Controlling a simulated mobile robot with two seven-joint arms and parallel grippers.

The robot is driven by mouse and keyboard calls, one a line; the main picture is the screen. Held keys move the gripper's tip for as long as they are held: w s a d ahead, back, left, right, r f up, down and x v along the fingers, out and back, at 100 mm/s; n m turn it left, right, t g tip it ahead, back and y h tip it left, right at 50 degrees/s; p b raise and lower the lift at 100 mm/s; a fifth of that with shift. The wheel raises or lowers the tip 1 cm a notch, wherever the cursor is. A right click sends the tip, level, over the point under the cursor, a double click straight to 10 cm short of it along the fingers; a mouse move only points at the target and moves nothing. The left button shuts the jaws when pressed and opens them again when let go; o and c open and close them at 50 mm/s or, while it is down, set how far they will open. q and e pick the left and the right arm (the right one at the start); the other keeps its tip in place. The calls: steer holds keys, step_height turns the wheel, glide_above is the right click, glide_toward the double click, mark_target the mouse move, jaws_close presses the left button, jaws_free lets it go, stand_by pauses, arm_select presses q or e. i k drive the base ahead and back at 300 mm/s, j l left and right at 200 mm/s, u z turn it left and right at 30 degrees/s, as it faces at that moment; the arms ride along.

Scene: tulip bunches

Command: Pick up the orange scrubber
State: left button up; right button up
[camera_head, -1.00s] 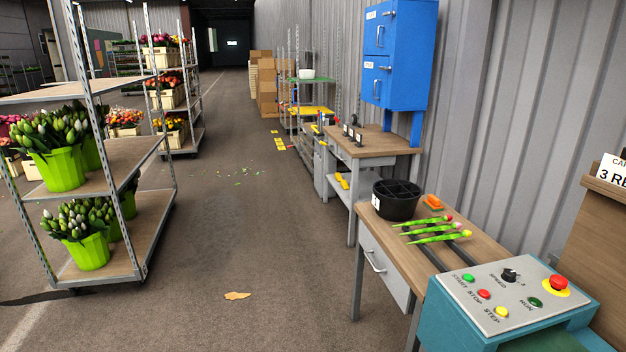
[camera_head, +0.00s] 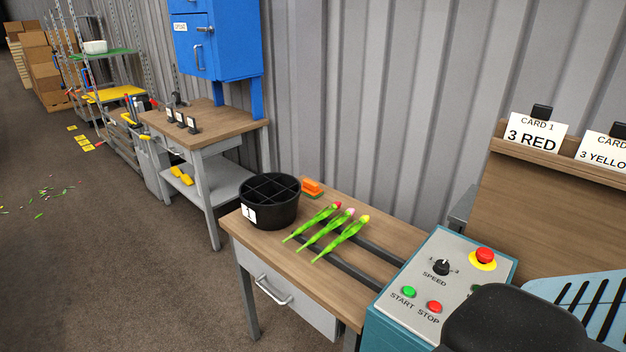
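The orange scrubber (camera_head: 312,187) lies on the wooden top of the near table (camera_head: 262,238), towards its back edge by the wall. It is just right of and behind a black divided bucket (camera_head: 268,202). Neither gripper shows clearly in the head view. A dark rounded shape at the bottom right may be part of my own arm.
Three tulips (camera_head: 325,233) lie in front of the scrubber, across dark strips on the table. A teal control box (camera_head: 440,275) with buttons stands at the right. A blue cabinet (camera_head: 216,40) and a second workbench (camera_head: 200,133) stand farther left. Open floor lies at left.

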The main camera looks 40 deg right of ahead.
mark_target(310, 189)
steer(key=i+j+z, duration=0.15)
steer(key=i+z, duration=0.3)
steer(key=i+j+z, duration=0.3)
steer(key=z, duration=0.15)
steer(key=i+j+z, duration=0.45)
steer(key=i+j, duration=0.15)
steer(key=j, duration=0.1)
